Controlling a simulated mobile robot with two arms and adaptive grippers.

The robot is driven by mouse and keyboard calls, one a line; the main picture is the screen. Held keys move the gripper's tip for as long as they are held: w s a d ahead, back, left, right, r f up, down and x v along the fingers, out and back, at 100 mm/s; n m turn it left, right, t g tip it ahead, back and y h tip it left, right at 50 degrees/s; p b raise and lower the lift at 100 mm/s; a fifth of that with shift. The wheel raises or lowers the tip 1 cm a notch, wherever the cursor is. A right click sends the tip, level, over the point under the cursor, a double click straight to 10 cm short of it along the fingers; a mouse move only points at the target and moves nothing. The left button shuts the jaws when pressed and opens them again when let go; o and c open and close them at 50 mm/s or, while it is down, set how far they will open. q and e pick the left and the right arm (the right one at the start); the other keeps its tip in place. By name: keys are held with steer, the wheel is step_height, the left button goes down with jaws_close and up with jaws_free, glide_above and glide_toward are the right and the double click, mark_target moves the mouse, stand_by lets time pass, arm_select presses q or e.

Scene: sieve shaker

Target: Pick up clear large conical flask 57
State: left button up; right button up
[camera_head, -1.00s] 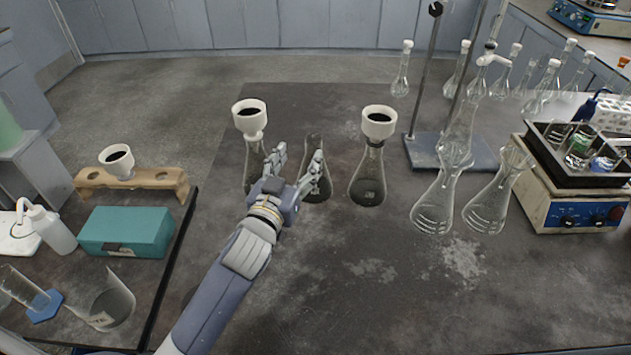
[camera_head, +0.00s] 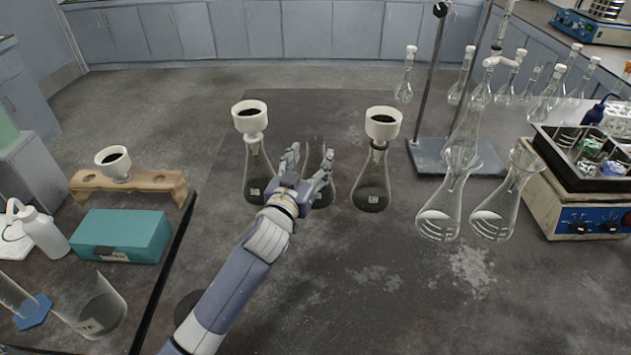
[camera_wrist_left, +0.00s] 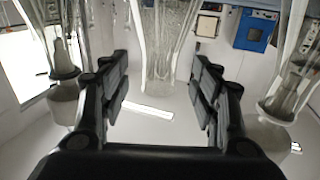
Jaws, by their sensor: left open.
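A clear conical flask (camera_head: 323,199) without a funnel stands upright on the dark bench, between two funnel-topped flasks. No number can be read, so I cannot tell for sure which is 57. My left gripper (camera_head: 309,160) is open in front of this flask and partly hides it. In the left wrist view a clear flask (camera_wrist_left: 162,60) shows between and beyond the open fingers of my left gripper (camera_wrist_left: 160,68). I see no contact with it. My right gripper is not in view.
A left flask (camera_head: 257,172) and a right flask (camera_head: 372,182), both with white funnels, stand close on either side. Two empty clear flasks (camera_head: 438,212) (camera_head: 493,212) and a stand base (camera_head: 425,155) are further right.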

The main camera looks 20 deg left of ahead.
arm_select(q)
steer(key=w, duration=0.4)
steer(key=shift+w+d+p, duration=0.1)
steer(key=shift+w+p, duration=0.15)
steer(key=shift+p, duration=0.05)
steer(key=shift+r, duration=0.15)
jaws_close()
